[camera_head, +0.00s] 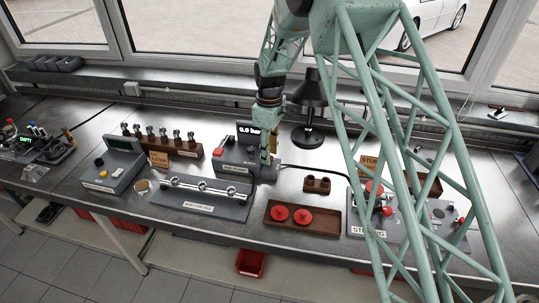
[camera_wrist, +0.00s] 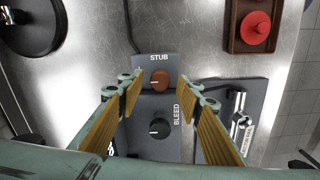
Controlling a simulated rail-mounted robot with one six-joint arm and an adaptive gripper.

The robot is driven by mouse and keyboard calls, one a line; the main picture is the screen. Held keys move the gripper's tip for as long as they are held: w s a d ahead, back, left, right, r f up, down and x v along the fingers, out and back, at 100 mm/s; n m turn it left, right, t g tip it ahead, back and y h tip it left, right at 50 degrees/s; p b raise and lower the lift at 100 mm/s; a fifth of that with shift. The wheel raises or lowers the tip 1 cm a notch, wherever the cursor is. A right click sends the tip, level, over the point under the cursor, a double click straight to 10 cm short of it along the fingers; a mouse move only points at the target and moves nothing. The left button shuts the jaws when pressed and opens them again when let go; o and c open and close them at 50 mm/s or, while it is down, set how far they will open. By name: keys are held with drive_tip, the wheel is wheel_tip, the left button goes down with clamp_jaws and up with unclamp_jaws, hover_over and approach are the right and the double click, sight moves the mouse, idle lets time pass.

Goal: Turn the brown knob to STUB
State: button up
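The brown knob (camera_wrist: 161,79) sits on a grey panel in the wrist view, just below the printed word STUB (camera_wrist: 159,57). A short pale mark shows at its left side. A black knob (camera_wrist: 160,128) with a pale mark on its left sits below it, with the word BLEED (camera_wrist: 177,115) running sideways to its right. My gripper (camera_wrist: 159,92) is open, its two fingers on either side of the brown knob with gaps. Whether the tips are at knob height I cannot tell. In the head view my gripper (camera_head: 270,147) hangs at the grey box (camera_head: 236,161) with the 0.0 bar display; the brown knob is not discernible there.
A black lamp-like stand (camera_head: 308,138) is close right of my gripper. A long grey fixture (camera_head: 205,203) with a metal rail lies in front left. A brown tray (camera_head: 278,225) with red discs is in front. My green lattice arm covers much of the right bench.

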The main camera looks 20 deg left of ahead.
drive_tip(key=shift+f, duration=0.4)
drive_tip(key=c, duration=0.9)
